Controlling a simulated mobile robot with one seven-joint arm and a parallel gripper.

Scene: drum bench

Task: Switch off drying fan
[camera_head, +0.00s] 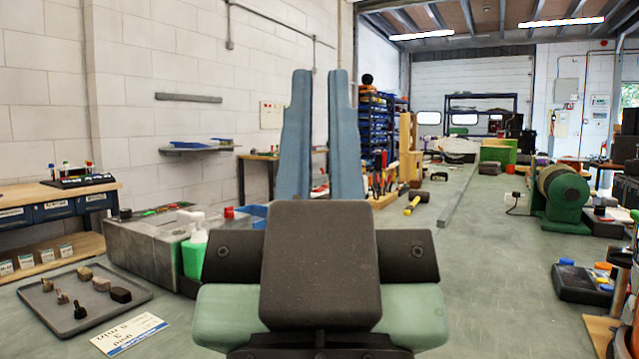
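My gripper (320,76) is in the middle of the view, seen from behind. Its two blue-grey fingers point forward and up, with a gap between them and nothing held. I cannot make out a drying fan or its switch for certain. A green machine with a brown drum (562,192) stands at the right on the floor-like grey surface. A small white box with a dark cord (514,199) is just left of it. My gripper is well apart from both. My gripper's body hides the middle foreground.
Tools and a yellow-headed mallet (412,205) lie ahead. A dark case (580,284) is at right. The surface right of centre is clear.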

